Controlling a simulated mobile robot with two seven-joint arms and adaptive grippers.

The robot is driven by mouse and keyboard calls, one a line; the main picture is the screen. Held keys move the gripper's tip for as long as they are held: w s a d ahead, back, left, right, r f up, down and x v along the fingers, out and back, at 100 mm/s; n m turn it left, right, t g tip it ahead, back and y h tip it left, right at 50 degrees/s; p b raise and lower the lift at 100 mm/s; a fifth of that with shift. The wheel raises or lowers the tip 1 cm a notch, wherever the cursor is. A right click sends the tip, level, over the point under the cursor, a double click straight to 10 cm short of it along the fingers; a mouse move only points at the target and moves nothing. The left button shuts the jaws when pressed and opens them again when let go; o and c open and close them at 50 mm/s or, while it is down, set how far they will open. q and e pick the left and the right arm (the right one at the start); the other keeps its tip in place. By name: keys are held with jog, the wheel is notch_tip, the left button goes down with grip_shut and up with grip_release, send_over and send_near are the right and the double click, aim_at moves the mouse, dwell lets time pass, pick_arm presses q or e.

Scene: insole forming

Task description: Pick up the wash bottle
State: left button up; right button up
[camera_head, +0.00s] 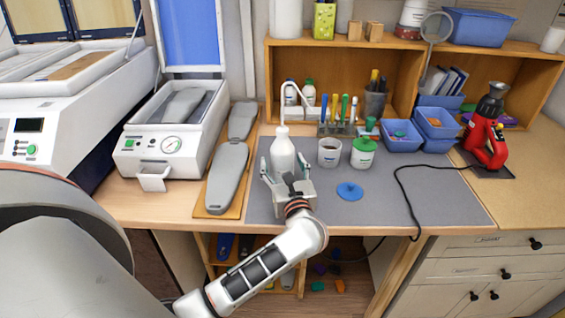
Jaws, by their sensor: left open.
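The wash bottle (283,153) is white with a bent spout tube on top. It stands upright on the grey mat (412,195) near the mat's left side. My left gripper (284,178) is open at the front of the bottle's lower body, with a finger on each side. I cannot tell whether the fingers touch it. The bottle's base is partly hidden by the gripper. My right gripper is not in view.
A tool rack (338,128) is behind. Grey insoles (227,177) lie left. A black cord (405,190) crosses the mat's right side.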

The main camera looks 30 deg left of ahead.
pick_arm(q)
jog(key=shift+w+a, duration=0.25)
jog(key=shift+a, duration=0.05)
jog(key=c, duration=1.4)
jog(key=shift+r, duration=0.1)
jog(key=shift+c, duration=1.3)
